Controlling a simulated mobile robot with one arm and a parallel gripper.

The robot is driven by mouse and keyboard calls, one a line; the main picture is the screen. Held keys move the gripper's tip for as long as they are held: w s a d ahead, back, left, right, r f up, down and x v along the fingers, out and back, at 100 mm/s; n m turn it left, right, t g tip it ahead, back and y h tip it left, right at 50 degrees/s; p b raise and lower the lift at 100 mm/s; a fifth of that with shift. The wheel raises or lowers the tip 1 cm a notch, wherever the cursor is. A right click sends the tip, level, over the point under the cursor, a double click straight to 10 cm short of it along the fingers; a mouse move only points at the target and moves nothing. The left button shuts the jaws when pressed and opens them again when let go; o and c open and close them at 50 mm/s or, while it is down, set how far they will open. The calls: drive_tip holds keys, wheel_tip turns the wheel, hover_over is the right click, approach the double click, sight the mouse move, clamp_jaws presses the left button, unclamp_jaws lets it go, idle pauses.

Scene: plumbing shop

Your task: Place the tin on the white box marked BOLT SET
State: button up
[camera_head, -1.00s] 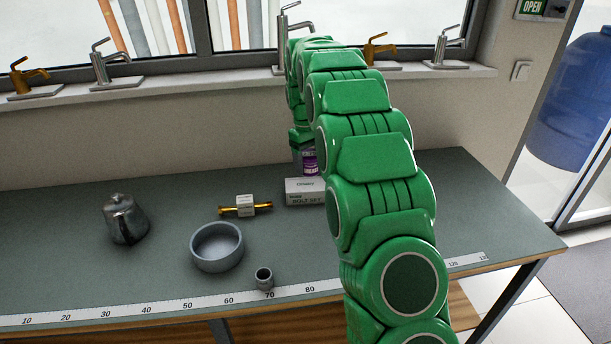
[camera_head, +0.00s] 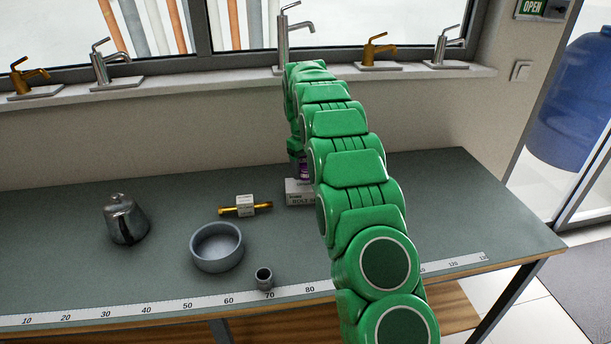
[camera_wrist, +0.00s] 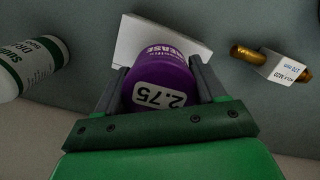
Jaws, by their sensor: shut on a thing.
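The tin (camera_wrist: 160,79) is purple with a white 2.75 label. My gripper (camera_wrist: 161,75) is shut on it, one finger at each side. In the head view a sliver of the purple tin (camera_head: 304,171) shows beside my arm, just over the back of the white box. The white box marked BOLT SET (camera_head: 298,192) lies on the bench, its right part hidden by my arm. In the wrist view the white box (camera_wrist: 128,42) shows behind and partly under the tin. I cannot tell whether tin and box touch.
A brass fitting with a white tag (camera_head: 246,205) lies left of the box. A grey bowl (camera_head: 217,262), a metal pot (camera_head: 125,220) and a small metal cup (camera_head: 264,278) stand further left and front. A white and green container (camera_wrist: 30,66) is on the wrist view's left.

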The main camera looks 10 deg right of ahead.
sight(304, 158)
drive_tip(key=shift+w+f, duration=0.15)
drive_tip(key=shift+f, duration=1.55)
drive_tip(key=shift+f, duration=0.1)
drive_tip(key=o, duration=1.1)
drive_tip(key=shift+o, duration=0.2)
drive_tip(key=r, duration=0.7)
drive_tip(key=w+r, duration=0.1)
drive_tip(key=r, duration=0.2)
drive_tip(key=shift+w+a+r, duration=0.1)
drive_tip(key=shift+a+r, duration=0.2)
drive_tip(key=shift+r, duration=0.75)
